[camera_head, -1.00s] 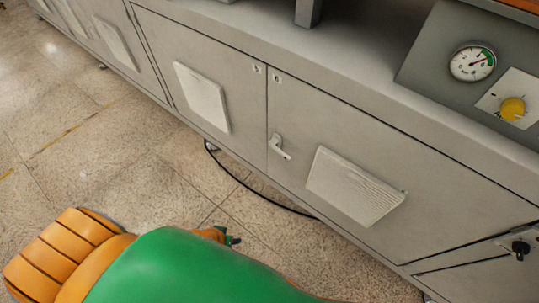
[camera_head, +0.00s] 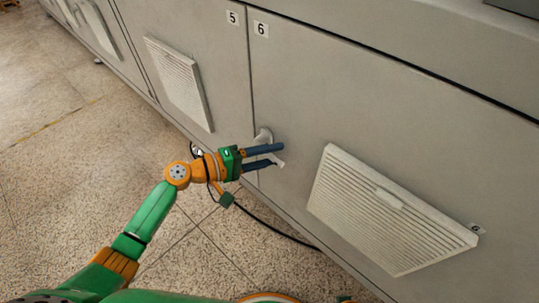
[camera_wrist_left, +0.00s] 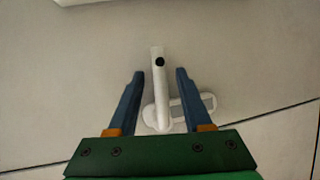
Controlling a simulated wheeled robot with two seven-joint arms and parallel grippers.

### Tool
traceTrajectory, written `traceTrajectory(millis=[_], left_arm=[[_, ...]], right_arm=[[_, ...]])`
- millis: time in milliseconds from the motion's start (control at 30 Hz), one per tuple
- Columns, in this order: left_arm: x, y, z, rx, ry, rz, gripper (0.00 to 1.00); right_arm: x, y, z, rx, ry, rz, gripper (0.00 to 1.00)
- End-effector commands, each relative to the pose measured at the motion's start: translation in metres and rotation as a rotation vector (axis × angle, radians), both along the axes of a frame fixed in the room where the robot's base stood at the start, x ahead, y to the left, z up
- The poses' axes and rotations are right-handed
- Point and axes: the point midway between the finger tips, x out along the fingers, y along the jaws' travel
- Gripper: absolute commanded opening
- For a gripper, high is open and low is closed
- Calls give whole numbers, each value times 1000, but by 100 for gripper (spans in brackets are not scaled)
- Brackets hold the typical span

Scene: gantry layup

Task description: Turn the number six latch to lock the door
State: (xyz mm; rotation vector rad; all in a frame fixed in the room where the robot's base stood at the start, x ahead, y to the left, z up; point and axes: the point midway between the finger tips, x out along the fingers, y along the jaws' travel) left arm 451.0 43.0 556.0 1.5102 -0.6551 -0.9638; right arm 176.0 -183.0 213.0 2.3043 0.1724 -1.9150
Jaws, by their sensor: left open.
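The number six latch is a white lever handle (camera_head: 264,136) on the cabinet door (camera_head: 330,95) labelled 6 (camera_head: 261,29), near the door's left edge. In the head view my left gripper (camera_head: 272,157) reaches in from the left and partly covers the latch. In the left wrist view the latch lever (camera_wrist_left: 158,85) stands between the two blue fingers of the left gripper (camera_wrist_left: 158,75), with a gap on each side. The fingers are open. The lever's round base (camera_wrist_left: 160,118) shows near the gripper body. My right gripper is not in view.
A louvred vent (camera_head: 385,210) is on the door to the right of the latch. The door labelled 5 (camera_head: 233,18) is on the left with another vent (camera_head: 178,82). A black cable (camera_head: 275,230) lies on the tiled floor below the doors.

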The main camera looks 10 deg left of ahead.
Motion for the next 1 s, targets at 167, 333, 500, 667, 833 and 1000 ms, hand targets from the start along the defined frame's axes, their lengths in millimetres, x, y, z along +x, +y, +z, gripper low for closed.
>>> traceTrajectory(millis=[167, 333, 500, 667, 833, 1000], left_arm=[[1, -2, -1, 0, 0, 1, 50], [1, -1, -1, 0, 1, 1, 17], [1, -1, -1, 0, 1, 1, 0], [1, -1, -1, 0, 0, 2, 0], [1, -1, -1, 0, 0, 2, 0], [1, -1, -1, 0, 0, 2, 0]], right_arm=[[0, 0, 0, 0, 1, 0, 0], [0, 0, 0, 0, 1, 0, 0], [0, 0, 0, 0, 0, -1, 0], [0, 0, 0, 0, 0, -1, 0], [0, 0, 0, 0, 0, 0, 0], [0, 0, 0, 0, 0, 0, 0]])
